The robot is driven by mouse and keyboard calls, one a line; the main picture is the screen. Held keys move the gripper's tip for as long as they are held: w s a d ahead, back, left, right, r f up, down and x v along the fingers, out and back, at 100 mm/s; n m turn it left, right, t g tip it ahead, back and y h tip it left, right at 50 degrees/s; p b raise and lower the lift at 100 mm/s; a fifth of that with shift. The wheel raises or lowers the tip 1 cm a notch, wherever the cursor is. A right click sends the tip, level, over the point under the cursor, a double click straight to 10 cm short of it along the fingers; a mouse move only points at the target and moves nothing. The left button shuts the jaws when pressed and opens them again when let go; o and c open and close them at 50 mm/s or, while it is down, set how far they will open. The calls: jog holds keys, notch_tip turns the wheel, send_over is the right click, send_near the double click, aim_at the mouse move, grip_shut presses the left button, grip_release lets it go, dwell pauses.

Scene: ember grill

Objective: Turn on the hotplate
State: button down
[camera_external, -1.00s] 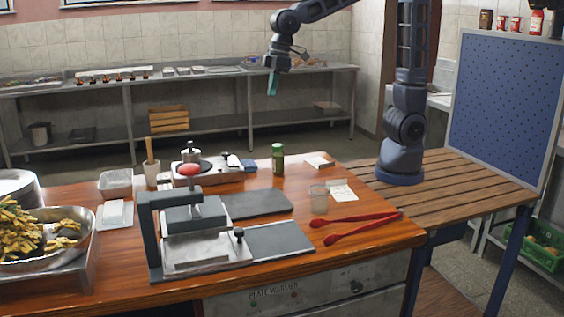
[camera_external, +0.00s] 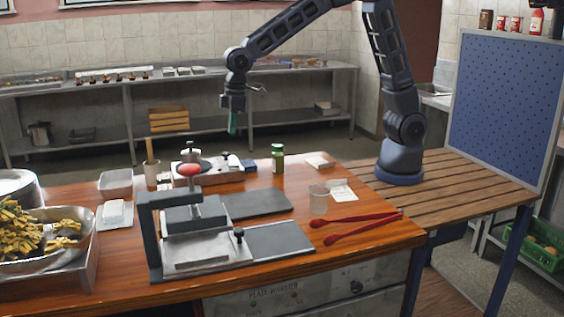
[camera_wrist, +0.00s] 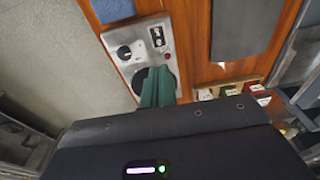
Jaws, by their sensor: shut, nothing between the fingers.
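The hotplate (camera_external: 180,181) is a pale metal box at the back of the wooden counter, partly hidden behind the press. In the wrist view its metal face (camera_wrist: 148,30) shows a black knob (camera_wrist: 124,52), a small dark label or switch panel (camera_wrist: 157,37) and a small red spot (camera_wrist: 167,55). A dark round part (camera_wrist: 141,78) is partly covered by my fingers. My gripper (camera_external: 233,124) is shut and empty, pointing down in the air above and behind the hotplate. Its teal fingers (camera_wrist: 158,88) overlap the hotplate in the wrist view, apart from the knob.
A press with a red ball handle (camera_external: 189,170) stands in front of the hotplate. A green jar (camera_external: 278,158) stands to its right. A dark board (camera_external: 257,204) and red tongs (camera_external: 350,219) lie on the counter. The air around my gripper is clear.

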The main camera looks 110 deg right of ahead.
aim_at(229, 165)
jog(key=f, duration=0.3)
jog(key=w+f, duration=0.1)
jog(key=f, duration=0.6)
jog(key=shift+w+f, duration=0.1)
jog(key=shift+w, duration=0.05)
